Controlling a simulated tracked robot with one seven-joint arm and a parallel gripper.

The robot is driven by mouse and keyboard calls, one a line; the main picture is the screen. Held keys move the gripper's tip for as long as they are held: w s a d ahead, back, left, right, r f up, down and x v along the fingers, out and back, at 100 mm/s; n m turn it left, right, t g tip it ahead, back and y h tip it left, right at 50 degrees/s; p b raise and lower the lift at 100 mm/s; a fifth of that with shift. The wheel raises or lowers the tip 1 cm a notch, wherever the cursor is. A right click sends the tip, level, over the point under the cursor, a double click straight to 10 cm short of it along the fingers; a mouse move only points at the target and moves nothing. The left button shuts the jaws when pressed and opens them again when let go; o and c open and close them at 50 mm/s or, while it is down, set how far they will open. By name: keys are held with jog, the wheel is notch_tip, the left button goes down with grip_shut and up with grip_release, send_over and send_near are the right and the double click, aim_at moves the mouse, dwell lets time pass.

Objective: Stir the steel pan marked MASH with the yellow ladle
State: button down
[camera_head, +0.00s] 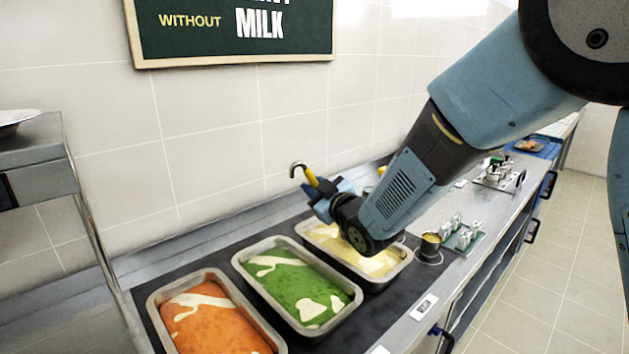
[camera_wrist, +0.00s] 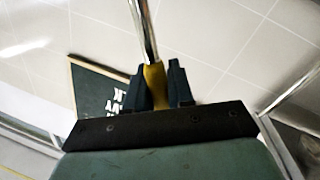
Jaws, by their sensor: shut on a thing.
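My gripper (camera_head: 322,199) is shut on the yellow handle of the ladle (camera_head: 311,178), above the pans. The ladle's steel hooked end points up and to the left; its lower part is hidden behind my gripper and arm. In the wrist view the yellow handle (camera_wrist: 155,84) sits between the dark fingers of my gripper (camera_wrist: 161,88), with the steel shaft running up. A steel pan of pale yellow food (camera_head: 382,262) stands below my gripper, partly covered by my arm. No MASH marking on a pan is readable; a white label (camera_head: 423,307) lies in front on the counter.
A pan of green food (camera_head: 246,276) and a pan of orange food (camera_head: 170,338) stand to the left on a dark mat. A small metal cup (camera_head: 430,246) and metal racks (camera_head: 462,235) stand to the right. A tiled wall rises behind the counter.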

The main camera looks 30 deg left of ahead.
notch_tip(320, 180, down, 7)
dwell(0.8)
jog(key=shift+f, duration=0.1)
jog(key=shift+s, duration=0.1)
dwell(0.7)
